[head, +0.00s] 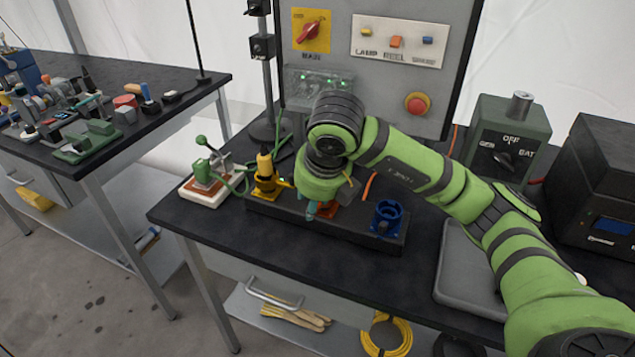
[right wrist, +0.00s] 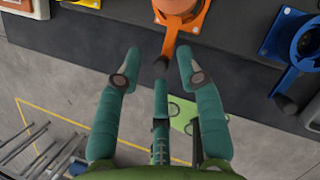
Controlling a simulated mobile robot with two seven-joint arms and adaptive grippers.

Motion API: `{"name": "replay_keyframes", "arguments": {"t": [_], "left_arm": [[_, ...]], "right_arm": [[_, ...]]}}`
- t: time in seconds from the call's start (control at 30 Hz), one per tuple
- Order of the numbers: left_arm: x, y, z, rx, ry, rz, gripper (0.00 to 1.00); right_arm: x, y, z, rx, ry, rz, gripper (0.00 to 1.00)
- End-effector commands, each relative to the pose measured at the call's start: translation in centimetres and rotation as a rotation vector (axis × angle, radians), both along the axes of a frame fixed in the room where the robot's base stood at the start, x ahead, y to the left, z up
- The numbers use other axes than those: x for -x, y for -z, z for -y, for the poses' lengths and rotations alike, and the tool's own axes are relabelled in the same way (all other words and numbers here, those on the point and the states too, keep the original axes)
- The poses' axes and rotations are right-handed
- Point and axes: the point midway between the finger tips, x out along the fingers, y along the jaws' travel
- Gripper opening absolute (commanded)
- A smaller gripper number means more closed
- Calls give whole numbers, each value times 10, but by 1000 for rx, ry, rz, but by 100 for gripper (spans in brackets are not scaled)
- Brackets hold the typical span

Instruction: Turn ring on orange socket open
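The orange socket (head: 329,209) sits in the black block on the table, between a yellow and a blue socket. In the head view my right gripper and wrist cover most of it. In the right wrist view, its orange ring (right wrist: 186,20) shows at the top, with a lever running down to a dark tip. My right gripper (right wrist: 159,55) is open, and the lever's tip appears between its spread fingertips. I cannot tell whether any finger touches it. In the head view the right gripper (head: 313,208) hangs over the front of the orange socket. My left gripper is out of view.
The blue socket (head: 388,218) is empty at right. A yellow plug (head: 265,172) stands in the yellow socket at left. A white-based lever switch (head: 206,185) is farther left. The panel (head: 380,70) rises behind, and a grey tray (head: 468,270) lies right.

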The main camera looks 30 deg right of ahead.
Motion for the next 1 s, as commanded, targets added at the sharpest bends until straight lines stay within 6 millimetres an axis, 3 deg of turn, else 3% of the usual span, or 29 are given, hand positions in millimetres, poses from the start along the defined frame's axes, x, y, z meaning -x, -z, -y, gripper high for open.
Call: {"name": "replay_keyframes", "arguments": {"t": [0.3, 0.5, 0.7, 1.0], "left_arm": [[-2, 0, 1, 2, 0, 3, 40], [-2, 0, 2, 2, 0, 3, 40], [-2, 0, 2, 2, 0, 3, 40], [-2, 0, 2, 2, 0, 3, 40]], "right_arm": [[23, -62, -1, 2, 0, 10, 38], [34, -87, -2, 1, 1, 9, 38], [40, -100, -3, 1, 2, 7, 38], [41, -101, -3, 0, 2, 3, 38]]}}
